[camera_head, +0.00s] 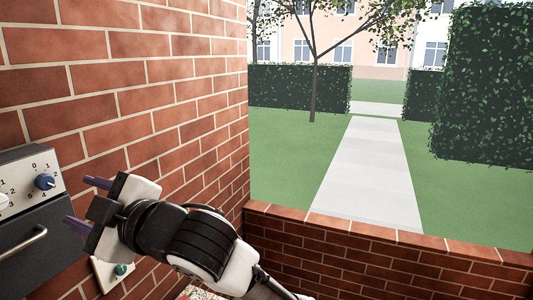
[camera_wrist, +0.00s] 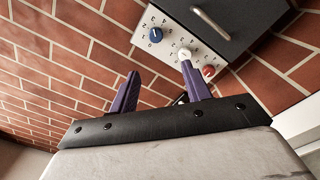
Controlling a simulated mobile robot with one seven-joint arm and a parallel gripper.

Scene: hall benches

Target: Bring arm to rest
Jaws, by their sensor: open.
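My gripper (camera_head: 82,202) is at the lower left of the head view, in front of a brick wall and close to a panel with knobs. Its two purple fingers are spread apart with nothing between them. In the wrist view my gripper (camera_wrist: 158,92) also shows open, with both fingers pointing toward the wall and panel. My arm comes up from the bottom of the head view, bent toward the left. The finger tips look apart from the panel, though the exact gap is hard to tell.
The oven-like unit (camera_head: 40,232) has a blue knob (camera_head: 44,182); white (camera_wrist: 184,54) and red (camera_wrist: 208,71) knobs show too. A plate with a green knob (camera_head: 121,269) is on the brick wall (camera_head: 150,90). A low brick wall (camera_head: 380,255) borders the lawn.

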